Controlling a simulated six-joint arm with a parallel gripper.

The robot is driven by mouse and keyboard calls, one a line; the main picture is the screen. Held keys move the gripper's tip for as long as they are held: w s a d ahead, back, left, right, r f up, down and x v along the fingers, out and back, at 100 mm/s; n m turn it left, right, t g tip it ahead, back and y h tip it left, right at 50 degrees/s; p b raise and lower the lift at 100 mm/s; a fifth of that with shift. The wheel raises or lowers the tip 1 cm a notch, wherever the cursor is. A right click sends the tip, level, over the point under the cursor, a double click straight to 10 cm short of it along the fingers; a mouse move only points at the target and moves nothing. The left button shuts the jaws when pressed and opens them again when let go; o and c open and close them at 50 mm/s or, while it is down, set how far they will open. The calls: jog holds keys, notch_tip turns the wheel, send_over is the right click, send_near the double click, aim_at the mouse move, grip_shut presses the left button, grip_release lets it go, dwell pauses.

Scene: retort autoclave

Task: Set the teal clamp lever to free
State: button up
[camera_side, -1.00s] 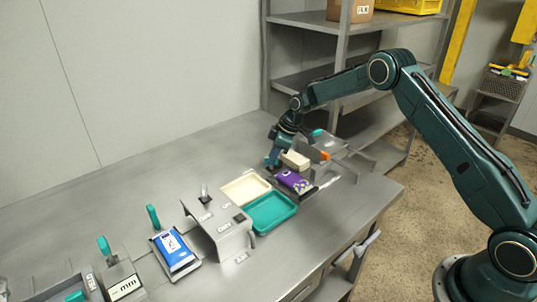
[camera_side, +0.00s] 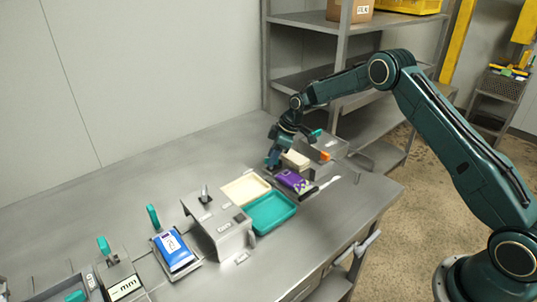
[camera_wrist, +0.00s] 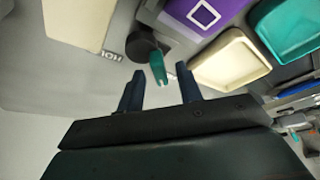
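In the wrist view a small teal lever (camera_wrist: 157,68) sticks out from a dark round pivot (camera_wrist: 140,43) and points towards my gripper (camera_wrist: 160,88). My gripper is open. Its two dark fingers stand on either side of the lever's free end, with a gap showing on both sides. I cannot tell whether the lever lies at the depth of the fingertips. In the side view my gripper (camera_side: 273,162) points down behind the purple pouch (camera_side: 295,181) and largely hides the lever. The purple pouch (camera_wrist: 195,15) lies beside the pivot in the wrist view.
A cream tray (camera_side: 246,188) and a teal tray (camera_side: 270,213) are near the pouch. A grey box (camera_side: 322,148) stands to the right. Other teal levers (camera_side: 153,216) are at the left.

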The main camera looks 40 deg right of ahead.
jog(key=v, duration=1.4)
jog(key=shift+a, duration=0.1)
jog(key=s+a+r+m+t+h, duration=0.15)
jog(key=s+a+r, duration=0.25)
jog(key=s+r, duration=0.45)
jog(key=s+a+r+m+h, duration=0.1)
jog(key=s+a+r+m, duration=0.2)
jog(key=s+r, duration=0.6)
jog(key=s+f+m, duration=0.1)
jog(key=s+m, duration=0.1)
jog(key=s, duration=1)
jog(key=s+a+f+m, duration=0.1)
jog(key=s+f+m, duration=0.1)
jog(key=s, duration=1)
jog(key=shift+m+t+h, duration=0.35)
jog(key=shift+t+h, duration=0.1)
